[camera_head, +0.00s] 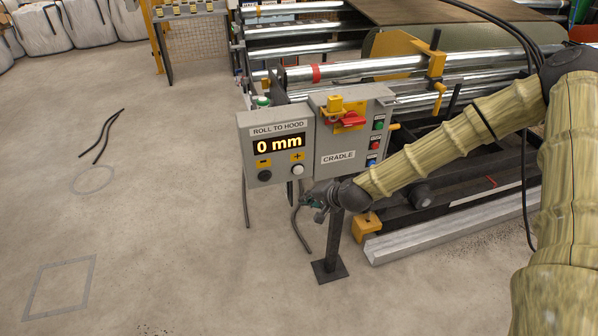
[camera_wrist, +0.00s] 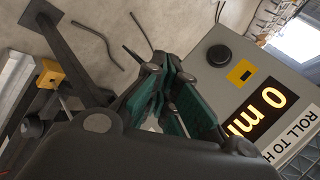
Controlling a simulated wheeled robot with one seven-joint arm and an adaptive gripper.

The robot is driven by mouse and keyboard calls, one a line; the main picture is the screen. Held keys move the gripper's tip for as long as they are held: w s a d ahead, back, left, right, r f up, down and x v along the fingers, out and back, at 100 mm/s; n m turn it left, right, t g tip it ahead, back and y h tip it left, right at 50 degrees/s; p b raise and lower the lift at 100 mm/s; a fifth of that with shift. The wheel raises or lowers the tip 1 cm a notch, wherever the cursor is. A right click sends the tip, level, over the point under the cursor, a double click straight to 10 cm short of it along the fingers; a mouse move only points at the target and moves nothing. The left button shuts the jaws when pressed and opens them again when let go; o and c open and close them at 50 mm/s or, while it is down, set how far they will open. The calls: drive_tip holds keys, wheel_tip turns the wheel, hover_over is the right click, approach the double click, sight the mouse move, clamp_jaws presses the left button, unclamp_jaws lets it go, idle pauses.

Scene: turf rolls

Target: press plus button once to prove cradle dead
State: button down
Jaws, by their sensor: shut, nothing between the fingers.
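The plus button (camera_head: 298,170) is a pale round knob under a yellow plus label (camera_head: 297,156) on the grey ROLL TO HOOD box (camera_head: 247,121). The display (camera_head: 279,143) reads 0 mm; it also shows in the wrist view (camera_wrist: 262,108). The black minus button (camera_head: 264,176) is to the left, and also in the wrist view (camera_wrist: 219,55). The CRADLE box (camera_head: 338,158) adjoins on the right. My gripper (camera_head: 310,199) is shut and empty, just below and right of the plus button, apparently apart from it. In the wrist view, the teal-padded fingers (camera_wrist: 165,85) hide the plus button area.
A red rotary switch (camera_head: 345,119) with a yellow padlock (camera_head: 336,104) and several coloured buttons are on the CRADLE box. A dark post (camera_head: 333,243) stands below. Rollers (camera_head: 360,67) lie behind. The floor to the left is mostly clear, with loose dark strips (camera_head: 105,140).

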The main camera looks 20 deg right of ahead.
drive_tip(key=w, duration=0.8)
drive_tip(key=shift+w+a+b, duration=0.2)
drive_tip(key=shift+w+b, duration=0.15)
drive_tip(key=shift+w+b, duration=0.35)
drive_tip(key=shift+w, duration=0.45)
idle(2.4)
drive_tip(key=shift+s, duration=0.85)
drive_tip(key=s, duration=0.5)
drive_tip(key=shift+d, duration=0.1)
idle(0.4)
idle(0.5)
